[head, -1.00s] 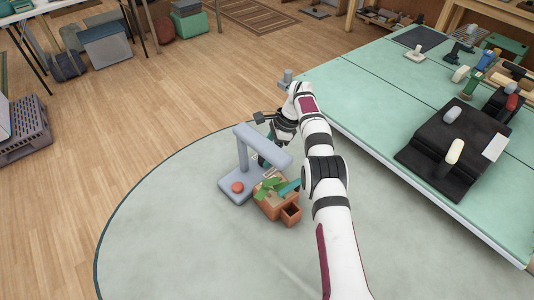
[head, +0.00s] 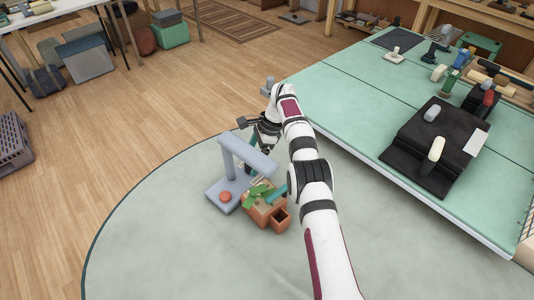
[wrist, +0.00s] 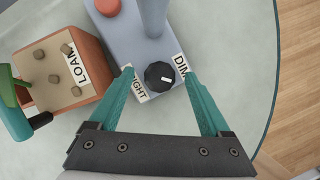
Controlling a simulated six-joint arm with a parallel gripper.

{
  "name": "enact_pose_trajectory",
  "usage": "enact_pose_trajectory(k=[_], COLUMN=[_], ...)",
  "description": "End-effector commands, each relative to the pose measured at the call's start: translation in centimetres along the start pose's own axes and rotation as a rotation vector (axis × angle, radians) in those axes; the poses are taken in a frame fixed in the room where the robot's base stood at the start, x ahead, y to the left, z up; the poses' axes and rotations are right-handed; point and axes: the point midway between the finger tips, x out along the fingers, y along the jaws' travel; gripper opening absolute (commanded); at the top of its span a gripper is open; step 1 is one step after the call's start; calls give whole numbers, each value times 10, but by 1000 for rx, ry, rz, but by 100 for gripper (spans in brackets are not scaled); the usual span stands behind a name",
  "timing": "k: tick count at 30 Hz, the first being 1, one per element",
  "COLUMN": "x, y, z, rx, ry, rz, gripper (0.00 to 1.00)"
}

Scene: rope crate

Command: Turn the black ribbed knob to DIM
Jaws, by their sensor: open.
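The black ribbed knob (wrist: 157,72) sits on the base of the grey-blue lamp (wrist: 118,32) in the wrist view. A white mark on the knob points right and slightly down. The DIM label (wrist: 182,66) is on the right of the knob, and the BRIGHT label (wrist: 136,89), partly covered by a finger, is on the left. My gripper (wrist: 159,76) is open, its teal fingers on either side of the knob with gaps showing. In the head view the lamp (head: 225,158) stands on the round mat, and its arm and my arm hide the knob.
A terracotta planter (head: 262,212) labelled LOAM, with green plants and a teal tool, stands close beside the lamp. The green table (head: 345,105) is to the right. The round mat (head: 150,240) is clear at the front left.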

Motion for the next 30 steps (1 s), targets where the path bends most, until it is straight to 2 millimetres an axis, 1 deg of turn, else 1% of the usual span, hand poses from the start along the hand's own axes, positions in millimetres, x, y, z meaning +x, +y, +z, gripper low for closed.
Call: enact_pose_trajectory(k=[3,4,7,9,12,15,18,21,30], x=[-29,-35,-55,-74,-96,-113,-124,-129,-130], y=[-1,2,16,27,40,51,58,61,62], z=[12,10,-4,-16,-32,-43,-50,-53,-53], rx=[-2,1,3,4,3,2,1,0,-1], ry=[1,1,0,0,0,1,1,0,0], rz=[-6,-4,-3,-4,-4,-3,-3,-1,-1], gripper=[82,82,82,82,82,82,82,82,82])
